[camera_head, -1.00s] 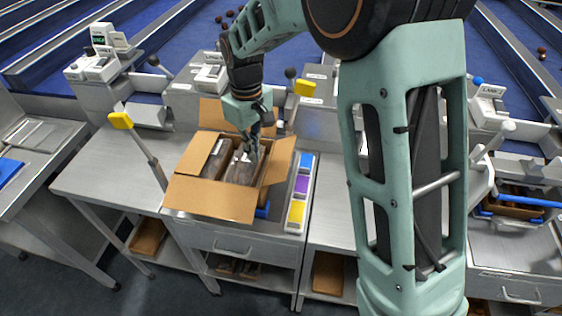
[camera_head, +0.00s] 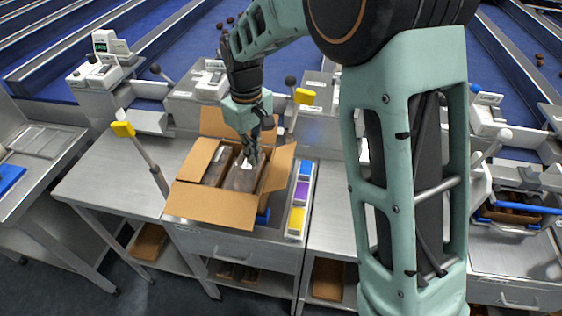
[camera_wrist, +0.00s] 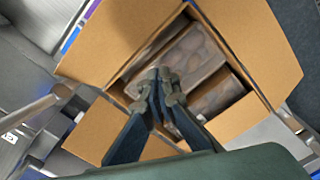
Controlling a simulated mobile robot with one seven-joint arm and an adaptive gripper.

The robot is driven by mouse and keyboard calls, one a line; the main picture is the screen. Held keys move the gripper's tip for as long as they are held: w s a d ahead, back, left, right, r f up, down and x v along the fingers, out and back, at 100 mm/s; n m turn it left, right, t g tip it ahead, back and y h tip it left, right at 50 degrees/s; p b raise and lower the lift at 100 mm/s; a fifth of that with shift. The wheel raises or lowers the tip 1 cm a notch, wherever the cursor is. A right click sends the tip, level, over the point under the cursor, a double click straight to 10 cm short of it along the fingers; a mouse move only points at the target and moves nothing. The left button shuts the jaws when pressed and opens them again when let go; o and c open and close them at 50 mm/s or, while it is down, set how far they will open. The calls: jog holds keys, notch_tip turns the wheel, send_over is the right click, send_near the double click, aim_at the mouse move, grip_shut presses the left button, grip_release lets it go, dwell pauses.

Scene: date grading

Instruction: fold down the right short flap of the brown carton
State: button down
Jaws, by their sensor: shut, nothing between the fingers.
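The brown carton (camera_head: 212,207) stands open on the steel bench, its flaps spread outward. Its right short flap (camera_head: 280,167) sticks up and out on the right side. Clear packs of dates (camera_head: 241,178) lie inside; they also show in the wrist view (camera_wrist: 190,60). My gripper (camera_head: 250,160) is shut and empty, pointing down over the carton's opening, left of the right flap. In the wrist view my gripper's fingertips (camera_wrist: 162,84) are together over the packs. I cannot tell whether they touch a pack.
A strip of blue, purple and yellow blocks (camera_head: 301,192) lies close to the carton's right. The bench at left (camera_head: 115,180) is clear.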

notch_tip(320, 180, up, 8)
jog(key=p, duration=0.5)
jog(key=shift+f, duration=0.15)
jog(key=c, duration=2.6)
grip_release()
jog(key=shift+c, duration=0.2)
